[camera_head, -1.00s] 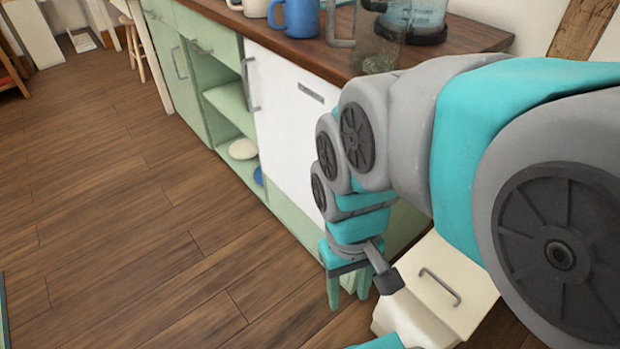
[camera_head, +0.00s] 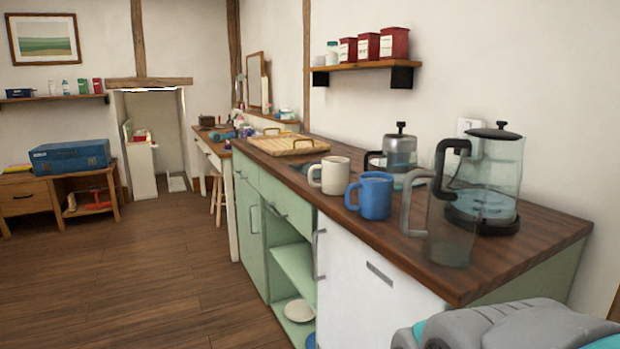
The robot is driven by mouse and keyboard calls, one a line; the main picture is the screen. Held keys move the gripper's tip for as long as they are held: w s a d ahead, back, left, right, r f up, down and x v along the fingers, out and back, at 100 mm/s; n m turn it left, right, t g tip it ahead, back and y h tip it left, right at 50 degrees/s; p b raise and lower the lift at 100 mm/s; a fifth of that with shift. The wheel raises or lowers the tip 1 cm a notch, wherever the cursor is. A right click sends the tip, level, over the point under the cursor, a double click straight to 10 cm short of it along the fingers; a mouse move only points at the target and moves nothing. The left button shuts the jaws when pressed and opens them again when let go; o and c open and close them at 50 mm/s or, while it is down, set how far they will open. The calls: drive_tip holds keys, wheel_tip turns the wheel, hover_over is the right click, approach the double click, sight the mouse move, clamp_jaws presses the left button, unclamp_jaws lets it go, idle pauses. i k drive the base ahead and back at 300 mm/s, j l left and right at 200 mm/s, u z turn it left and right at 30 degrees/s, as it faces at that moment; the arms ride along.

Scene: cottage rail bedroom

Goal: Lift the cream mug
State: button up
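The cream mug (camera_head: 335,175) stands upright on the dark wooden countertop (camera_head: 487,267), its handle toward the left. A blue mug (camera_head: 375,196) stands close in front of it to the right, its handle also to the left. My gripper is out of the picture now. Only a grey and teal part of my arm shows at the bottom right, below the counter top.
A clear glass jug (camera_head: 452,222) stands right of the blue mug, near the front edge. Behind are a glass kettle (camera_head: 492,172) and a French press (camera_head: 401,152). A wooden tray (camera_head: 281,144) lies beyond the mugs. Floor at left (camera_head: 150,280) is clear.

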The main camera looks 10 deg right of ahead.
sight(335, 169)
drive_tip(key=z, duration=0.65)
drive_tip(key=k+j+z, duration=0.1)
drive_tip(key=j+z, duration=0.2)
drive_tip(key=k+j+z, duration=0.1)
drive_tip(key=j+z, duration=0.2)
drive_tip(key=k+j+z, duration=0.2)
drive_tip(key=j+z, duration=0.15)
drive_tip(key=i+j, duration=0.1)
drive_tip(key=j, duration=0.15)
drive_tip(key=i+j, duration=0.15)
drive_tip(key=j, duration=0.1)
